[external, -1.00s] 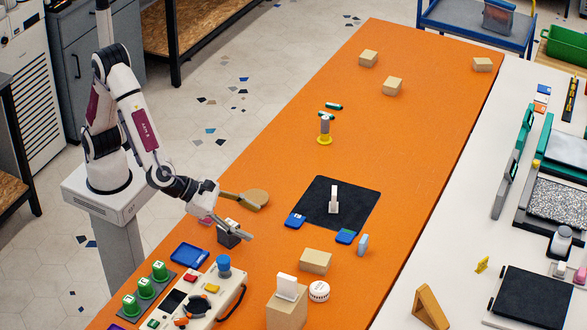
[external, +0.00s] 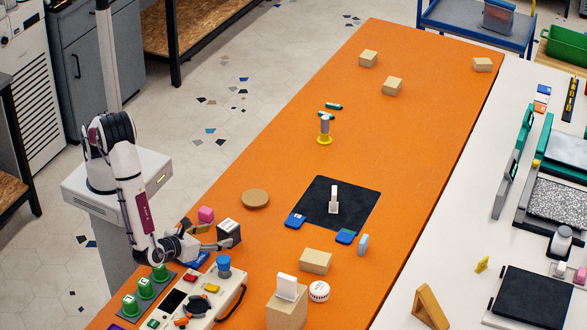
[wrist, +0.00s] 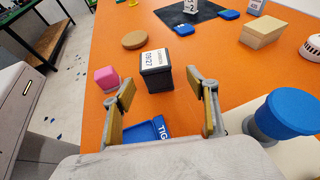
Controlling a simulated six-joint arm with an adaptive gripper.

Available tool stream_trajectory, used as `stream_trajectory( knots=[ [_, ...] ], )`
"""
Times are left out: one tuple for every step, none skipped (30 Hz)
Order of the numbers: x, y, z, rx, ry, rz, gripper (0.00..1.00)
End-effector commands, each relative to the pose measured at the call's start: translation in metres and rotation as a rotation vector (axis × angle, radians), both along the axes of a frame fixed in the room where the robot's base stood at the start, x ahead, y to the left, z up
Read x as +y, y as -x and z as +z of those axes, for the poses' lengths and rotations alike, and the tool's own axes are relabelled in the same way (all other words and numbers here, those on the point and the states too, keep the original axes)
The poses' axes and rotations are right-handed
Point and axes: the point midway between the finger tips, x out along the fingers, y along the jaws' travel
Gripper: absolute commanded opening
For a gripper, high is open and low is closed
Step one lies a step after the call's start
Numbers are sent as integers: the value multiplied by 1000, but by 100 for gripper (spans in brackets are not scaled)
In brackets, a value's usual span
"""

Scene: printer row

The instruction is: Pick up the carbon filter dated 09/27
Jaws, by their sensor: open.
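The carbon filter dated 09/27 (wrist: 156,72) is a dark box with a white label on top, standing on the orange table. In the external view the same filter (external: 229,232) stands just right of my gripper (external: 209,245). In the wrist view my gripper (wrist: 164,108) is open, its two fingers spread wide with nothing between the tips. The filter stands just beyond the fingertips, roughly centred between them and apart from both.
A pink cube (wrist: 107,78) stands left of the filter, close to the left finger. A blue tray (wrist: 145,132) lies below the fingers. A blue knob (wrist: 287,113) rises at right on the control panel (external: 190,296). A round wooden disc (external: 256,199) lies behind the filter.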

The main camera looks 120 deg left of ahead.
Motion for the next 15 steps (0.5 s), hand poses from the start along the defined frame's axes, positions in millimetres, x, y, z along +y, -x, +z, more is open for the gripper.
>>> stream_trajectory(
  knots=[
    [-1,3,-4,4,-8,4,58],
    [-2,5,-6,5,-11,7,58],
    [-2,7,-8,5,-16,10,58],
    [-3,8,-9,5,-18,11,58],
    [-3,9,-10,6,-20,13,58],
    [-3,9,-10,6,-22,14,58],
    [-3,10,-11,6,-22,14,58],
    [-3,10,-11,7,-22,15,58],
    [-3,10,-11,7,-22,15,58],
    [-3,10,-11,6,-22,14,58],
    [-3,10,-11,6,-22,14,58],
    [-3,9,-11,6,-22,14,58],
    [-3,9,-11,6,-22,14,58],
    [-3,9,-11,6,-22,14,58],
    [-3,9,-11,6,-22,14,58]
  ],
)
